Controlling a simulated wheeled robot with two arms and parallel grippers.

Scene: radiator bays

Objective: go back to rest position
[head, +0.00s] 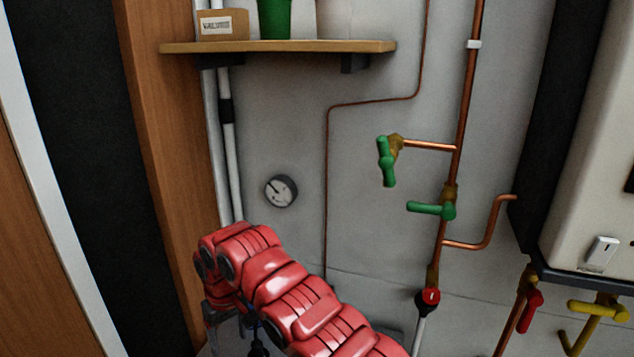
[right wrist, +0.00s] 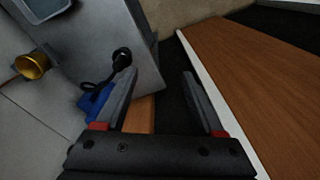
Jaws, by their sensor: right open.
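My right arm is red and reaches in from the bottom of the head view, with its gripper (head: 234,338) low at the left, in front of the wall below the round gauge (head: 281,190). In the right wrist view the right gripper (right wrist: 158,72) has its two grey fingers spread apart, with nothing between them. A blue object (right wrist: 97,101) and a black knob-like part (right wrist: 121,58) show beside and beyond its left finger; I cannot tell whether the finger touches the blue object. My left gripper is not in view.
Copper pipes carry a green-handled valve (head: 386,161), a second green lever (head: 430,209) and a red knob (head: 428,297). A white boiler (head: 595,170) hangs at the right, above a yellow handle (head: 598,310). A wooden shelf (head: 280,47) is above. A brass fitting (right wrist: 33,66) shows in the wrist view.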

